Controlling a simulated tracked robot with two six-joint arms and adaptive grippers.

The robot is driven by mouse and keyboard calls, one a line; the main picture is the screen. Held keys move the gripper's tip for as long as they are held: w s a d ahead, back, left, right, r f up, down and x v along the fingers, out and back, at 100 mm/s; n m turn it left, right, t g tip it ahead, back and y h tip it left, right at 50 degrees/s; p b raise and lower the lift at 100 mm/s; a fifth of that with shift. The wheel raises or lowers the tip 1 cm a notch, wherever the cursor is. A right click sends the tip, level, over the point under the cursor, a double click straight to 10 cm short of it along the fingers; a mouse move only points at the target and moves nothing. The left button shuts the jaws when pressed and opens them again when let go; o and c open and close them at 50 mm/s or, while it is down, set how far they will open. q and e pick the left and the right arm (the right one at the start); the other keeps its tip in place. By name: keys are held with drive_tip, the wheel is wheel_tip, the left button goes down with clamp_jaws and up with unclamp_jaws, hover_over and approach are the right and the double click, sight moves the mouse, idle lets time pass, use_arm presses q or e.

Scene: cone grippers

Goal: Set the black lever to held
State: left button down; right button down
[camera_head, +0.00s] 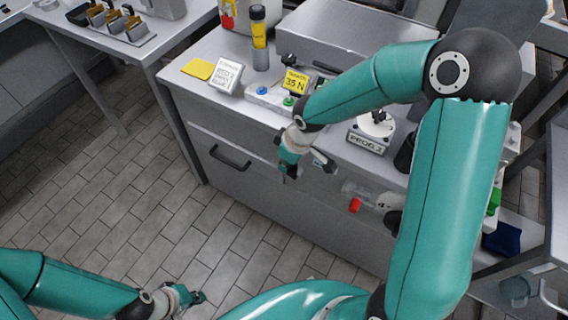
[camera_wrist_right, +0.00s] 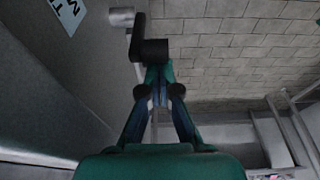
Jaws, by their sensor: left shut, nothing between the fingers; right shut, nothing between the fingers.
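The black lever (camera_wrist_right: 154,50) shows in the right wrist view as a cranked handle on a grey cylinder at the cabinet front. My right gripper (camera_wrist_right: 158,72) is shut and empty, with its fingertips close below the lever's black end. I cannot tell whether they touch. In the head view my right gripper (camera_head: 287,168) hangs in front of the counter, and the lever cannot be made out clearly there. The lever's set position cannot be read. My left gripper (camera_head: 190,297) is shut and empty, low over the floor at the bottom left, far from the counter.
A white label (camera_wrist_right: 68,12) with partly visible letters is beside the lever. The counter top carries a yellow 35 N sign (camera_head: 295,82), a PROG 2 sign (camera_head: 367,143) and a yellow-topped bottle (camera_head: 259,38). A drawer handle (camera_head: 229,157) is on the cabinet front. The tiled floor to the left is clear.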

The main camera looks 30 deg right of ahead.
drive_tip(key=w+a+r+p+v, duration=0.1)
drive_tip(key=w+p+v, duration=0.15)
drive_tip(key=v, duration=0.85)
drive_tip(key=s+a+f+m+g+y+p, duration=0.1)
drive_tip(key=s+a+f+m+p, duration=0.2)
drive_tip(key=s+f, duration=0.4)
drive_tip(key=s+a+f+m+g+y+p, duration=0.1)
drive_tip(key=s+a+f+m+p, duration=0.3)
drive_tip(key=f, duration=0.9)
drive_tip(key=shift+s+a+m+y, duration=0.3)
drive_tip(key=shift+s+a+m, duration=0.3)
drive_tip(key=shift+s+a, duration=1.4)
drive_tip(key=shift+s+d, duration=0.25)
drive_tip(key=shift+d, duration=0.05)
